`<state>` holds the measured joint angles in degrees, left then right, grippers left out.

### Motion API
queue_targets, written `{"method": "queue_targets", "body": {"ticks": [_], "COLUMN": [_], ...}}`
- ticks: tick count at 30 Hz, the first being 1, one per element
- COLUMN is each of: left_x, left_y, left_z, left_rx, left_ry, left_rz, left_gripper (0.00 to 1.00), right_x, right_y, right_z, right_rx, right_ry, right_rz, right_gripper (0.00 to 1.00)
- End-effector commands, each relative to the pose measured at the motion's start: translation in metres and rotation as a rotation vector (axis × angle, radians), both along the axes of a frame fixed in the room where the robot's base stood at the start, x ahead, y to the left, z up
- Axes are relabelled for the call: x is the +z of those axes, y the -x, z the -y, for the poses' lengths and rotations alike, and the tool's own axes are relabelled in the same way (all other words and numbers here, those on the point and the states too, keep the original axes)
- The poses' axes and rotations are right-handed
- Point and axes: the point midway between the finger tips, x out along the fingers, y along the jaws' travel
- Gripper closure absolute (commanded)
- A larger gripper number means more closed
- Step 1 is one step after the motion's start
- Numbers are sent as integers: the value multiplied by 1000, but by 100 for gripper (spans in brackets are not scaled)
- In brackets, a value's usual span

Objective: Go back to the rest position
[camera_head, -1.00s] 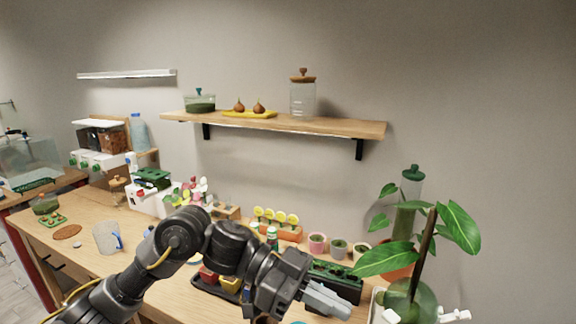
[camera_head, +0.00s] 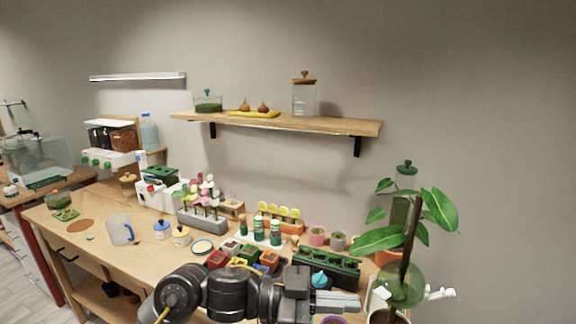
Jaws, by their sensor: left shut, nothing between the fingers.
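My left gripper (camera_head: 338,302) is shut and empty. It is low in the head view, pointing right, above the front part of the wooden table (camera_head: 142,238). Its arm comes in from the lower left and hides part of the table's front. The dark green planter tray (camera_head: 328,264) is just behind the gripper in the picture. My right gripper is not in view.
Small coloured pots (camera_head: 218,259) sit behind the arm. A clear mug (camera_head: 120,230) stands at left. A wall shelf (camera_head: 280,122) hangs above.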

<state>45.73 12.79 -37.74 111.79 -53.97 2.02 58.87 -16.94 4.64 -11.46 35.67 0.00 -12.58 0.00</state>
Motion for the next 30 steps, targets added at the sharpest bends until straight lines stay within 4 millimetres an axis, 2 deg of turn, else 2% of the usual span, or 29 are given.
{"method": "queue_targets", "body": {"ticks": [4, 7, 10, 13, 16, 18, 21, 25, 30], "left_x": [-20, -45, -86, -141, -198, -233, -270, -301, -324], "left_y": [-18, -36, -51, -49, -26, 0, 39, 87, 142], "left_z": [-10, -31, -71, -124, -179, -213, -251, -283, -313], "left_rx": [215, 430, 697, 947, 1136, 1225, 1303, 1343, 1354], "left_ry": [66, 80, 30, -98, -273, -402, -563, -727, -889], "left_rz": [3, -14, -68, -160, -276, -364, -476, -596, -726], "left_gripper": [100, 100, 100, 100, 100, 100, 100, 100, 100], "right_x": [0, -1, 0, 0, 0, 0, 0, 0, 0], "right_y": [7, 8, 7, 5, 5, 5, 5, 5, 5], "right_z": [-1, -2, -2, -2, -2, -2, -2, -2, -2], "right_rx": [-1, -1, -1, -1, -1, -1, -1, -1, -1], "right_ry": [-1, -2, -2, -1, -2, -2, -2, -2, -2], "right_rz": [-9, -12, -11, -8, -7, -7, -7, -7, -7], "right_gripper": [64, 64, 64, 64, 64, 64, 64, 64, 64]}}
